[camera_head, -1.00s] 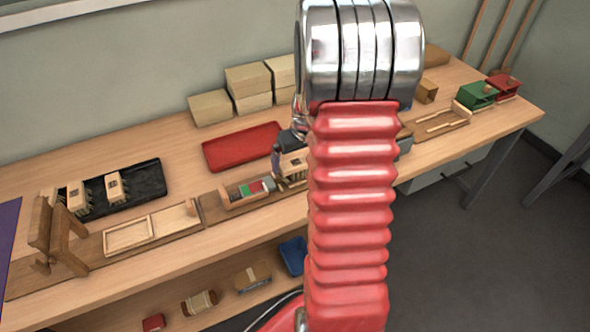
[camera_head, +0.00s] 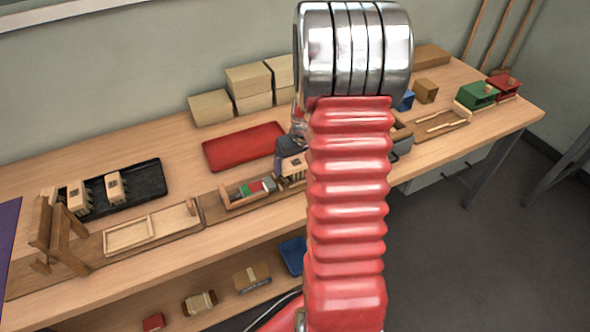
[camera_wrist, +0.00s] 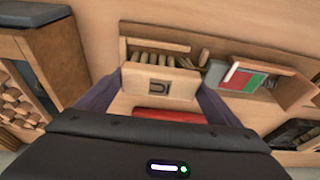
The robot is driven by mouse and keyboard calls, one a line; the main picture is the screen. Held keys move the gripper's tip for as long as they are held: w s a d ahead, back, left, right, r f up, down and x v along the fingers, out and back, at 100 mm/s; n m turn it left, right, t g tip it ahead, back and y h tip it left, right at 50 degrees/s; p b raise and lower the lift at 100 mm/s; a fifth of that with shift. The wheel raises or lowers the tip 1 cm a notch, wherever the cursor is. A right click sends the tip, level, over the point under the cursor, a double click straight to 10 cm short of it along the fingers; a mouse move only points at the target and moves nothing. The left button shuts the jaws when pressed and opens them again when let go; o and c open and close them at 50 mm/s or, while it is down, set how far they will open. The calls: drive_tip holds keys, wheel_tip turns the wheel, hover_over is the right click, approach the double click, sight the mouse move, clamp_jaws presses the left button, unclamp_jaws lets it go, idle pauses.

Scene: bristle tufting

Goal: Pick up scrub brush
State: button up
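The scrub brush, a pale wooden block (camera_wrist: 158,85) with a dark square mark, lies between the two dark purple fingers of my gripper (camera_wrist: 158,95) in the wrist view. Pale bristles (camera_wrist: 160,62) show just beyond it. The fingers lie close along both its sides; I cannot tell if they press on it. In the head view the block (camera_head: 293,167) shows beside my red arm, with the dark gripper (camera_head: 290,148) just above it. My arm hides its right side. Two similar blocks with bristles (camera_head: 77,197) (camera_head: 116,187) stand at the black tray (camera_head: 150,177).
A wooden tray (camera_head: 228,203) with a red and green item is close left of the block. A red tray (camera_head: 243,147) lies behind, with cardboard boxes (camera_head: 210,107) at the wall. A wooden stand (camera_head: 58,235) is at the far left. Green (camera_head: 477,96) and red boxes (camera_head: 503,86) stand far right.

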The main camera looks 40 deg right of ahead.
sight(296, 162)
drive_tip(key=c, duration=0.7)
drive_tip(key=shift+r, duration=5.05)
